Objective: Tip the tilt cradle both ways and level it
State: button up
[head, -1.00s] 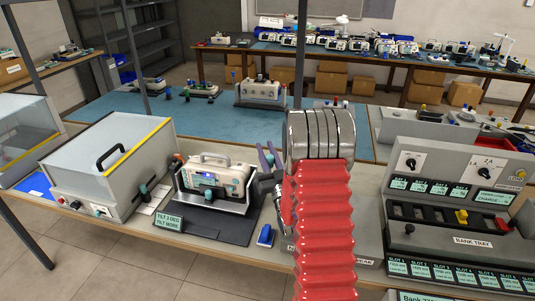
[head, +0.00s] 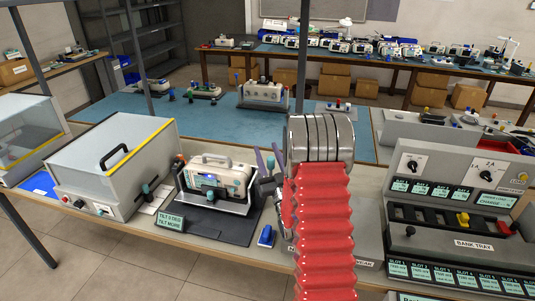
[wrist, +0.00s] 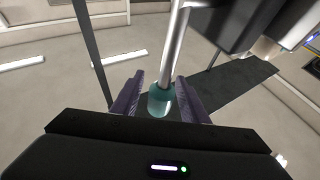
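The tilt cradle (head: 240,208) stands on a dark base plate on the front bench and carries a white monitor (head: 230,178) with a handle. The monitor looks slightly tilted, right side lower. A small sign (head: 171,220) at the cradle's front left has a blurred first line with a tilt reading; its second reads TILT MORE. My gripper (head: 267,160) is at the cradle's right side. In the wrist view its purple fingers (wrist: 158,97) stand either side of a teal knob (wrist: 159,103) on a metal rod. A gap shows on the left, and the fingers look open around it.
A bank tray panel (head: 440,218) fills the right side. My red arm hides the bench between.

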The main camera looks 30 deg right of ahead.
jog(key=shift+r, duration=0.15)
notch_tip(320, 180, up, 10)
dwell(0.8)
jog(key=shift+f, duration=0.2)
